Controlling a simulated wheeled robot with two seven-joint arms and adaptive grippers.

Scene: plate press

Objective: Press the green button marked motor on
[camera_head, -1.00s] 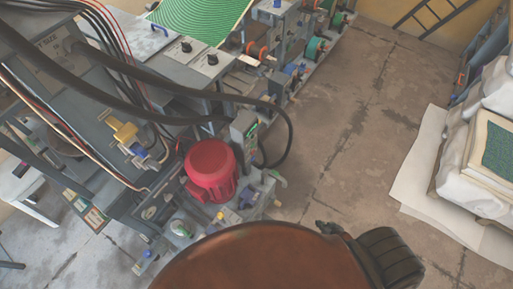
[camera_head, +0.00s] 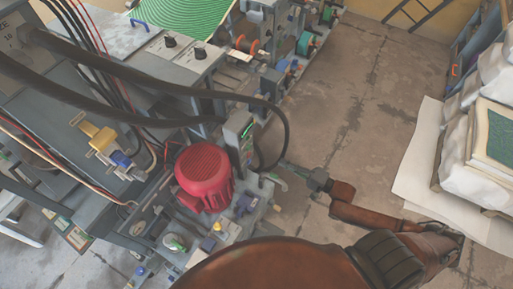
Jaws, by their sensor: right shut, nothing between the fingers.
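A small grey control box (camera_head: 236,128) stands upright behind the red motor, with a green patch (camera_head: 247,133) on its right-hand face. The face is seen edge-on, so I cannot read any marking or make out a single button. My right gripper (camera_head: 284,165) is shut and empty. It is to the right of and lower than the box in the picture, close to the black cable loop and apart from the green patch. My left gripper is not in view.
The red motor (camera_head: 204,176) sits left of my right gripper. A thick black cable (camera_head: 286,135) loops beside the box. A pale handle (camera_head: 277,181) sticks out just below the gripper. White-wrapped stacks (camera_head: 478,165) stand at the right. The concrete floor (camera_head: 345,120) between is clear.

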